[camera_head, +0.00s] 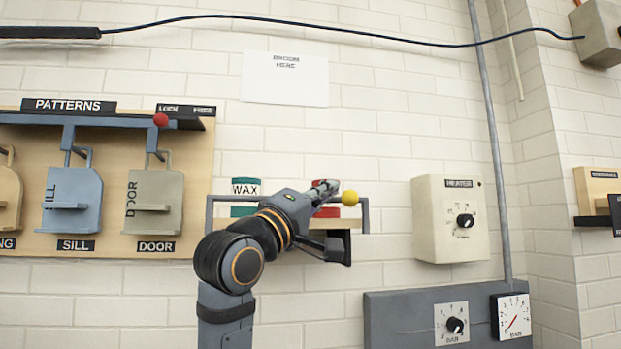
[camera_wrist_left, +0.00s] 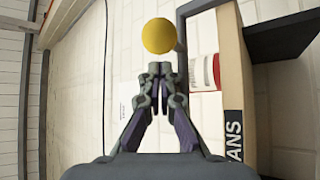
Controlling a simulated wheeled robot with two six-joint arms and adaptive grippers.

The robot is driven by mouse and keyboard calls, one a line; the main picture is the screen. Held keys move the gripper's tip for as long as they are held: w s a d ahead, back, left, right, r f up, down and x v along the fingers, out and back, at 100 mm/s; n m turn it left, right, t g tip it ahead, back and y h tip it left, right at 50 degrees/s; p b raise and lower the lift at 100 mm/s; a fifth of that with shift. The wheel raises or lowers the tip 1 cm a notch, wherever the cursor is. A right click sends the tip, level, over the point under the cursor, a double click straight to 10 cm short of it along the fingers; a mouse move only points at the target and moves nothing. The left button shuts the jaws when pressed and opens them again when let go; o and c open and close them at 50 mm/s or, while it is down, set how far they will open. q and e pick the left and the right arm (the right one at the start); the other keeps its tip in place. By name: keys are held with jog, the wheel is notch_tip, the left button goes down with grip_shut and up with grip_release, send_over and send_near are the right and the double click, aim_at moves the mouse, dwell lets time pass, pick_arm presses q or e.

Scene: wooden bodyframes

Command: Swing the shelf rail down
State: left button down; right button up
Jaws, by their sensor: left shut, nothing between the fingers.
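The shelf rail (camera_head: 363,215) is a grey bar frame around the front of a small wooden shelf (camera_head: 337,242). It stands above the shelf board, across the tins, and my left arm covers much of it. A yellow ball knob (camera_head: 349,198) shows at its right part; the knob (camera_wrist_left: 159,36) also appears at the top of the left wrist view, beside the grey rail (camera_wrist_left: 182,50). My left gripper (camera_head: 330,187) is shut and empty, its fingertips (camera_wrist_left: 160,72) pointing at the knob. They look close to it; I cannot tell whether they touch. My right gripper is not in view.
A green-and-white WAX tin (camera_head: 245,187) and a red tin (camera_head: 326,168) stand on the shelf. The patterns board (camera_head: 200,165) hangs left, with a red knob (camera_head: 160,119). A heater box (camera_head: 450,245) and grey panel (camera_head: 400,320) are at right.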

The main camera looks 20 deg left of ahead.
pick_arm(q)
jog(key=shift+s+d+f, duration=0.25)
jog(key=shift+d+f, duration=0.1)
jog(key=shift+d, duration=0.25)
jog(key=shift+a, duration=0.1)
jog(key=shift+s+f+m+h+b, duration=0.2)
jog(key=shift+m+h+b, duration=0.1)
jog(key=shift+m+b, duration=0.2)
